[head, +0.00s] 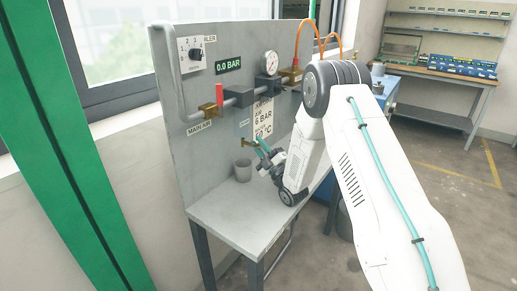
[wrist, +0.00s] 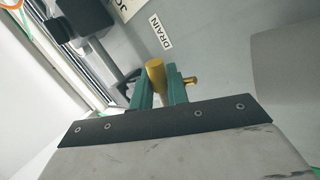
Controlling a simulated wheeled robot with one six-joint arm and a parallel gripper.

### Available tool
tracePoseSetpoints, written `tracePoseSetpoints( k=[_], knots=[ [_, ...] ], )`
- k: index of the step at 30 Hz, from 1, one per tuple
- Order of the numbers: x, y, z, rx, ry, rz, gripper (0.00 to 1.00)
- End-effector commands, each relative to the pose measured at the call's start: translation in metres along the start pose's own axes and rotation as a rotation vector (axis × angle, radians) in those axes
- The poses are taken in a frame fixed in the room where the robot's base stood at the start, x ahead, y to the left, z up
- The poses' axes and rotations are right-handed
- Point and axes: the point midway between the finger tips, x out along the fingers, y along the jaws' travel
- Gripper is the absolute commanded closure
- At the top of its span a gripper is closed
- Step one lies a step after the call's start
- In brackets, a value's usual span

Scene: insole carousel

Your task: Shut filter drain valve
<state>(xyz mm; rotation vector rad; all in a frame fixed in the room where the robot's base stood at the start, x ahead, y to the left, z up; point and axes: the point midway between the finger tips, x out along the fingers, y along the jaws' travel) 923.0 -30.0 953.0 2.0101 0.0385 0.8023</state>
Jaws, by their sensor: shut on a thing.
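The drain valve's yellow brass handle (wrist: 155,72) stands between the two teal fingers of my gripper (wrist: 160,88) in the wrist view, and the fingers are shut on it. A small brass stub (wrist: 190,80) sticks out just right of the right finger. The DRAIN label (wrist: 160,33) is on the grey panel above the handle. In the head view my gripper (head: 262,144) is at the lower part of the panel, with a brass piece (head: 236,150) just left of it. The fingers partly hide the valve, so its exact angle cannot be told.
A grey cup (head: 243,170) stands on the bench shelf (head: 225,220) below the gripper. Above are a pipe with a red-handled valve (head: 219,96), a gauge (head: 270,63) and a display (head: 228,65) reading 0.0 BAR. A workbench (head: 440,75) stands at the back right.

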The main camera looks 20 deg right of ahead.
Motion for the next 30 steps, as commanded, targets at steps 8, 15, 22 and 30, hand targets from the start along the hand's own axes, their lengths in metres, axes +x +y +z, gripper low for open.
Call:
tracePoseSetpoints(
  k=[8, 15, 22, 30],
  knots=[
    [0.0031, 0.0057, 0.0001, -0.173, 0.115, -0.001, 1.00],
    [0.0054, 0.0081, -0.0016, -0.264, 0.177, -0.002, 1.00],
    [0.0061, 0.0092, -0.0022, -0.300, 0.201, -0.002, 1.00],
    [0.0064, 0.0094, -0.0024, -0.306, 0.205, -0.002, 1.00]
  ],
)
